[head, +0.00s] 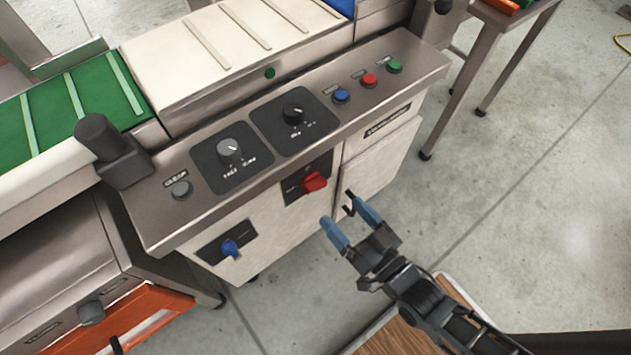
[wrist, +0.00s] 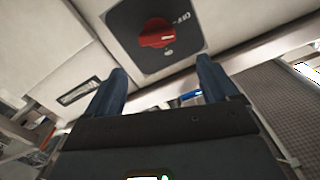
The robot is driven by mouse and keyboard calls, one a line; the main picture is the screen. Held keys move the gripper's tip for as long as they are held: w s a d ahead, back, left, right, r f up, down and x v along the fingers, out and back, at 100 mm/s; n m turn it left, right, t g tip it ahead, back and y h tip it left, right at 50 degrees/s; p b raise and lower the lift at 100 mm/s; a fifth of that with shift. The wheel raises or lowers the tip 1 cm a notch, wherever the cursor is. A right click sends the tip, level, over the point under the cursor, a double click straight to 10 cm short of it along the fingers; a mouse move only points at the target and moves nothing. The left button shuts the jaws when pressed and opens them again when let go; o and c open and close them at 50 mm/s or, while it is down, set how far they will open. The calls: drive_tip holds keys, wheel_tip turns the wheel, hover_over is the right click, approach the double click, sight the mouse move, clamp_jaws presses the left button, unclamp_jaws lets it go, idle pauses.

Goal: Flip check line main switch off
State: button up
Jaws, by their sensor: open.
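The main switch is a red rotary knob (head: 314,182) on a dark plate (head: 294,188) on the front of the check line cabinet, under the control panel. In the wrist view the red knob (wrist: 157,33) is near the top, with a pale mark on its right side and "OFF" lettering to its upper right. My gripper (head: 347,213) is open and empty, in front of the cabinet and just right of and below the knob in the head view. In the wrist view its blue fingertips (wrist: 160,80) stand apart below the knob, not touching it.
A blue knob (head: 230,247) is lower left on the cabinet. Above, the sloping panel has a grey rotary selector (head: 229,150), a black one (head: 294,112) and blue, red and green buttons (head: 369,80). A black door handle (head: 348,203) is close to my fingers.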

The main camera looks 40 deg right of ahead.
sight(318, 188)
drive_tip(key=shift+w+f, duration=0.2)
drive_tip(key=shift+w, duration=2.05)
drive_tip(key=shift+w+f, duration=0.15)
drive_tip(key=shift+w, duration=2.1)
drive_tip(key=shift+c, duration=0.3)
drive_tip(key=c, duration=1)
drive_tip(key=n, duration=0.4)
drive_tip(key=o, duration=1.1)
drive_tip(key=shift+a, duration=0.1)
drive_tip(key=shift+c, duration=0.2)
drive_tip(key=s, duration=0.8)
